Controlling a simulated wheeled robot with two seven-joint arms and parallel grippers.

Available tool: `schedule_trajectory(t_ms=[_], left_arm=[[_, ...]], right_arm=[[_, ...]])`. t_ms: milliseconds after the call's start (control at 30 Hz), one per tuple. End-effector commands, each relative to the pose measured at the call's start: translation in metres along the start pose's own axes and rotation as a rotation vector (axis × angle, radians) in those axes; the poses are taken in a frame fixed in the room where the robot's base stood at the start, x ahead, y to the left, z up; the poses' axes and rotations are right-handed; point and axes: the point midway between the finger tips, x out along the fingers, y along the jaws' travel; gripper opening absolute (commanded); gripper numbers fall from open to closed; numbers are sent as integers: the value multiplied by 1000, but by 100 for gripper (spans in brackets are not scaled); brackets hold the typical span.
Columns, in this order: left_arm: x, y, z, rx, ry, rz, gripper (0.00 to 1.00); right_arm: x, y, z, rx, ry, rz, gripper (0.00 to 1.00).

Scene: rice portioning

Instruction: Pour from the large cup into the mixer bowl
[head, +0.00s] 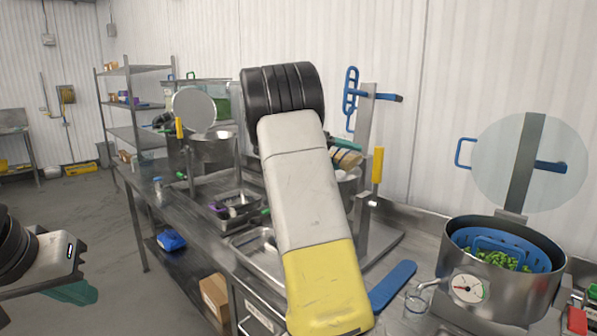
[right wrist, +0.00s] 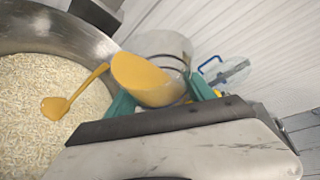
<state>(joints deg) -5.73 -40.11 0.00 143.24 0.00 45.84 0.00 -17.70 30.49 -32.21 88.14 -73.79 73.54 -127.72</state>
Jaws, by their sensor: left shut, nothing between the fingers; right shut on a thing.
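My right gripper (right wrist: 161,87) is shut on the large cup (right wrist: 162,48), a clear cup holding orange-yellow liquid. The cup is tilted, and a stream of liquid (right wrist: 88,84) runs from its rim down to the left. It ends in a small orange patch on the pale, rice-like grains in the mixer bowl (right wrist: 68,24), a wide steel bowl. In the head view, the cup (head: 346,158) and part of the bowl (head: 349,178) show behind my right arm, which hides much of them. My left gripper (head: 70,291) is shut and empty at the lower left.
A steel pot (head: 490,292) with a dial and a blue basket of green pieces stands at the right. A blue flat handle (head: 392,286) lies near it. Steel trays (head: 233,207) are on the bench left of my right arm. Open floor lies at the left.

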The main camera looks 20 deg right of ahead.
Motion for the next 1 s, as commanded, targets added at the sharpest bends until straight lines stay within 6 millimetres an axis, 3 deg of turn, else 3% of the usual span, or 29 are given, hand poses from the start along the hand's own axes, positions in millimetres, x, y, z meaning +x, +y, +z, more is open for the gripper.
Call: schedule_trajectory(t_ms=[1000], left_arm=[[0, 0, 0, 0, 0, 0, 0]], right_arm=[[2, -8, 0, -99, -1, -55, 5]])
